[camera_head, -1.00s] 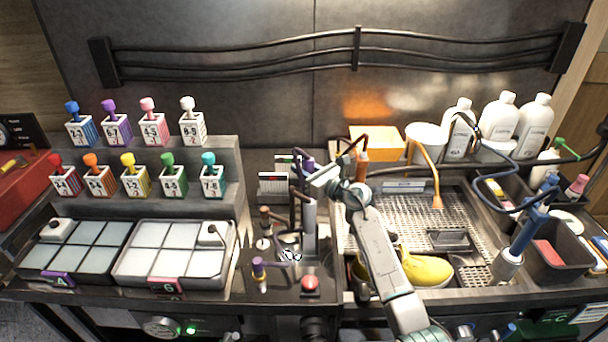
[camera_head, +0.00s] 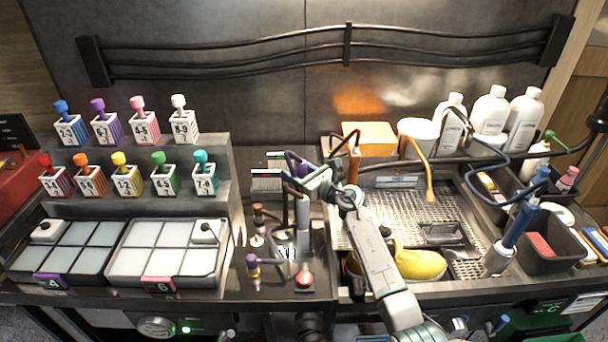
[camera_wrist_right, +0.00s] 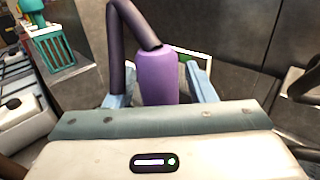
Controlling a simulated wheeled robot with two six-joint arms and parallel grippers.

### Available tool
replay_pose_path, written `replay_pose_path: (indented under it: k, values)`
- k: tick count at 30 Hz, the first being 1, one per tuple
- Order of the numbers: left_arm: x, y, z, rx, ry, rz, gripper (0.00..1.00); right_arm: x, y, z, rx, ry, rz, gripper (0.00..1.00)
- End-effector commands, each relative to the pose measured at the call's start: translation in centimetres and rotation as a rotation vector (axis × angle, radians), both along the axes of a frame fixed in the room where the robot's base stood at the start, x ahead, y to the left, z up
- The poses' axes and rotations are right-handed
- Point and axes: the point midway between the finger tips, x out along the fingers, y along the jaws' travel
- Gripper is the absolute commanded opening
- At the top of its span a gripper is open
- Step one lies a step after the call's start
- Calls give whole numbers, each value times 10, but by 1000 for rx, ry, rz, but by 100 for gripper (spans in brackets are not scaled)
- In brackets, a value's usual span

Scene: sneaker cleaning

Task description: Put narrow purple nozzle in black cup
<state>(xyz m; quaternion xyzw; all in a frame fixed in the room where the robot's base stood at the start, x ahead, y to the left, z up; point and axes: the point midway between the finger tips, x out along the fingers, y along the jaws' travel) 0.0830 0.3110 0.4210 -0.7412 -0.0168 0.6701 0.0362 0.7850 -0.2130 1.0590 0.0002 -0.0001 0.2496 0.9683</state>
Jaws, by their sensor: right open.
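A purple nozzle (camera_wrist_right: 158,78) with a dark curved hose at its top stands between the fingers of my right gripper (camera_wrist_right: 160,86) in the right wrist view. The fingers are open, one on each side; contact cannot be told. In the head view the purple nozzle (camera_head: 303,168) is partly hidden by my right gripper (camera_head: 306,181), above the middle of the bench. Another purple-topped piece with a gold-coloured lower part (camera_head: 253,265) stands at the front of the bench. I cannot pick out the black cup for certain. My left gripper is not in view.
A grey upright tube (camera_head: 303,225) and a red button (camera_head: 304,279) are below my right gripper. Numbered bottles (camera_head: 122,180) stand on steps at left, above two white-celled trays (camera_head: 165,250). A perforated basin (camera_head: 400,210) with a yellow shoe (camera_head: 420,263) lies right.

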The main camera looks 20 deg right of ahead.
Motion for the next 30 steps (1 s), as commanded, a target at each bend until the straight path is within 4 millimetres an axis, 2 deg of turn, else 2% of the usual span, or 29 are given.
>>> replay_pose_path:
  k: [1,5,12,18,24,30]
  values:
    - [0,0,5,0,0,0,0,0,0,5,0,-1,0,50]
    - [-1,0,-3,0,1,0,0,-16,-10,0,-2,-1,-1,50]
    - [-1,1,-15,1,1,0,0,-62,-35,-2,-6,-1,-1,50]
    - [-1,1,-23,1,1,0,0,-92,-51,-1,-4,0,-1,50]
    - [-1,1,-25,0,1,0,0,-105,-58,2,0,0,0,50]
    - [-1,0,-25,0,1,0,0,-105,-58,2,0,0,0,50]
